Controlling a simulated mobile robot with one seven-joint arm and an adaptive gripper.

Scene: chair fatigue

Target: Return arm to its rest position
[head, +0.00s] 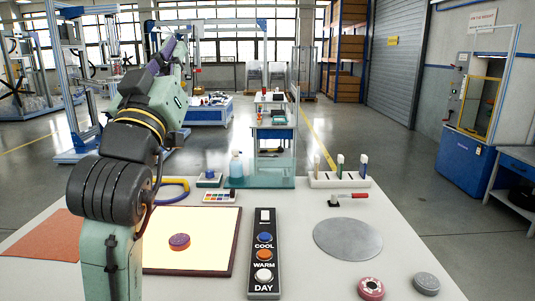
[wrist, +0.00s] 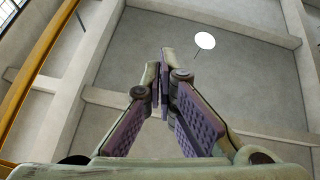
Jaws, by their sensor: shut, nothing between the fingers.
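My arm rises on the left of the head view, in front of the table, with its forearm pointing up and away. My gripper shows in the wrist view (wrist: 165,85), its purple-padded fingers closed together at the tips with nothing between them. It points up at the ceiling, well clear of the table. In the head view the arm links hide most of the gripper.
The air above is free.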

